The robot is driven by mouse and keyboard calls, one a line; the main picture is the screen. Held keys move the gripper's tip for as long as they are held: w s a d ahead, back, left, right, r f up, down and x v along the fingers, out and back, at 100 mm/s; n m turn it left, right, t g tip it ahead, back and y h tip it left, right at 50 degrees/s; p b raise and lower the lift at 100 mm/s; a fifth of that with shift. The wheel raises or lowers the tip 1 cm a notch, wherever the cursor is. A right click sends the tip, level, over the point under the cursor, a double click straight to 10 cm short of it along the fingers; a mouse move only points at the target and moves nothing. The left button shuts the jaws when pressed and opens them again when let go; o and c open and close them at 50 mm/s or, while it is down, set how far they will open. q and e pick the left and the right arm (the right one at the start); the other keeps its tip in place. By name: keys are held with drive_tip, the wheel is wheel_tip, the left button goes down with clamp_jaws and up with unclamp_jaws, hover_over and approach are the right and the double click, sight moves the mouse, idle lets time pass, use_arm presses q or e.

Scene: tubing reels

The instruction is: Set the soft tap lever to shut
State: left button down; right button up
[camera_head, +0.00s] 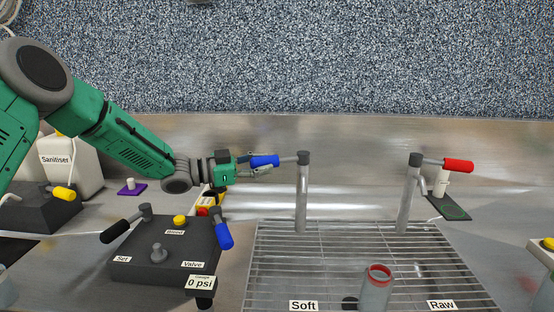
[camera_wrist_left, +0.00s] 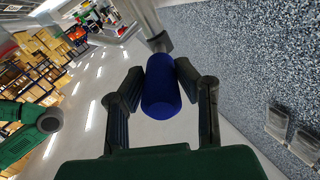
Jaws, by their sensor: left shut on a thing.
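The soft tap (camera_head: 302,190) is a grey post standing behind the "Soft" label. Its lever has a blue handle (camera_head: 265,161) that points left from the top of the post. My left gripper (camera_head: 258,164) is shut on the blue handle. In the left wrist view the blue handle (camera_wrist_left: 161,92) sits between the two dark fingers, with the grey post beyond it. My right gripper is not in view.
The raw tap with a red handle (camera_head: 457,165) stands to the right. A red-rimmed cup (camera_head: 377,285) stands on the wire rack (camera_head: 270,262). A dark control box (camera_head: 165,255) with several levers and knobs lies left of the rack. A white Sanitiser container (camera_head: 70,170) is further left.

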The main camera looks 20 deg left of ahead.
use_arm(q)
drive_tip(key=shift+w+a+r, duration=0.1)
drive_tip(key=shift+w+r, duration=0.1)
drive_tip(key=shift+r, duration=0.35)
drive_tip(key=c, duration=1.2)
unclamp_jaws()
drive_tip(key=shift+f, duration=0.2)
drive_tip(key=shift+s+a+f, duration=0.1)
drive_tip(key=shift+s+a, duration=0.25)
drive_tip(key=shift+a, duration=0.05)
drive_tip(key=v, duration=1.1)
drive_tip(key=shift+w+a, duration=0.1)
